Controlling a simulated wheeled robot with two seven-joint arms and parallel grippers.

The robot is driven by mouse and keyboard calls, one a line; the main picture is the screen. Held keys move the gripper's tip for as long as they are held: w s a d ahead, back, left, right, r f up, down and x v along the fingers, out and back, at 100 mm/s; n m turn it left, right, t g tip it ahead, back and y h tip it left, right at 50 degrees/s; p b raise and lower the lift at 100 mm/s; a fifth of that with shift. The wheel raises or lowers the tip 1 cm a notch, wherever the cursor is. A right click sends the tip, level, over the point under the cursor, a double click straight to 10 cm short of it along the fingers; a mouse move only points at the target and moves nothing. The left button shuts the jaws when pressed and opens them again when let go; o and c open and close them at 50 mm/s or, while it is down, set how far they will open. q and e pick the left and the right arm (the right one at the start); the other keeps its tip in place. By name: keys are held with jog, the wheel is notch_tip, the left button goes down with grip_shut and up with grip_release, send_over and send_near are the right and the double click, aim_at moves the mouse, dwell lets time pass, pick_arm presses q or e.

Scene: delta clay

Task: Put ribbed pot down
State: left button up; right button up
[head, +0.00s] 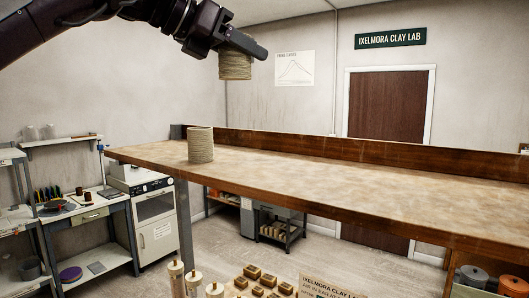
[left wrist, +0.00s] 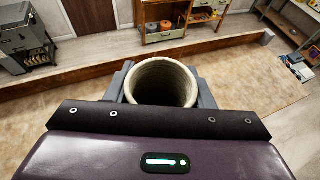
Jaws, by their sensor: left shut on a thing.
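A ribbed, beige-grey pot (head: 235,66) hangs in the air above the workbench, held in my left gripper (head: 238,47). In the left wrist view the held pot (left wrist: 161,84) shows its round open mouth and ribbed inside between the two fingers (left wrist: 160,88). A second ribbed pot (head: 200,146) of like colour stands upright on the bench (head: 330,180) near its left end. The held pot is higher than it and a little to its right in the head view, clear of the bench top. My right gripper is in neither view.
The bench top is bare to the right of the standing pot. A low wooden board (head: 330,148) runs along its back edge. Wooden pegs (head: 176,272) and small blocks (head: 262,280) are in front, below the bench. A side table (head: 92,215) with tools stands at left.

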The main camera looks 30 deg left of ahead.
aim_at(223, 73)
pick_arm(q)
jog(key=f, duration=0.3)
jog(key=s+f, duration=0.1)
jog(key=shift+s+a+f, duration=0.1)
jog(key=shift+a+f, duration=0.25)
jog(key=f, duration=0.2)
jog(key=w+f+p, duration=0.1)
jog(key=f, duration=0.5)
jog(key=shift+w+d, duration=0.25)
jog(key=shift+w, duration=0.1)
jog(key=shift+s+f+p, duration=0.15)
jog(key=shift+f+p, duration=0.1)
jog(key=shift+p, duration=0.05)
jog(key=shift+s+f+p, duration=0.2)
jog(key=shift+f+p, duration=0.1)
jog(key=shift+f, duration=0.8)
jog(key=shift+w+a+f, duration=0.1)
jog(key=shift+w+f, duration=0.05)
jog(key=shift+f, duration=0.5)
jog(key=o, duration=0.7)
jog(key=shift+o, duration=1.4)
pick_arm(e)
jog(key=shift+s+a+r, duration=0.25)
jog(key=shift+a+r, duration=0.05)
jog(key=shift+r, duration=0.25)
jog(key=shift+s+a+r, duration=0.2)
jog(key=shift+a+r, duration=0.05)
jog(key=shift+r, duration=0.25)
